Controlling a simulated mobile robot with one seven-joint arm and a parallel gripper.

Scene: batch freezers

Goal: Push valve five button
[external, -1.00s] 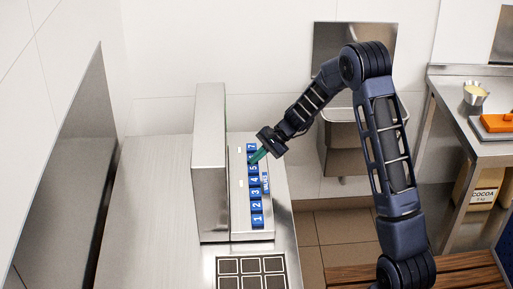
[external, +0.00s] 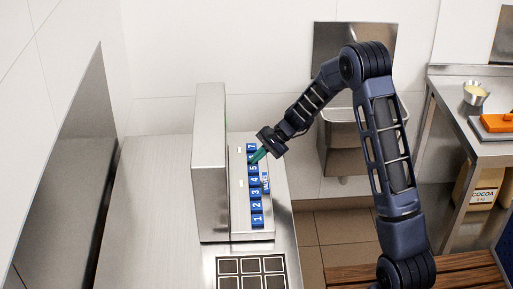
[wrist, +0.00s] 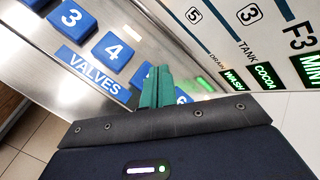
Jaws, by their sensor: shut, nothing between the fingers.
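A row of blue numbered valve buttons runs along the sloping metal panel. The valve five button (external: 253,169) sits between the 4 button (external: 254,181) and the 6 button. My gripper (external: 256,157) is shut and empty, its green fingertips pointing down at the panel by the 5 button. In the wrist view, the green fingers (wrist: 155,87) cover most of the 5 button (wrist: 141,75), to the right of the 4 button (wrist: 113,52). Part of the 6 button (wrist: 182,97) shows beyond them. I cannot tell whether the fingertips touch the 5 button or whether it is pressed in.
A blue VALVES label (wrist: 92,74) is beside the row. The upright metal housing (external: 210,165) rises behind the buttons, with the DRAIN, WASH and TANK markings on its face. A steel sink (external: 350,140) is to the right. A dark grid (external: 251,266) lies in front of the panel.

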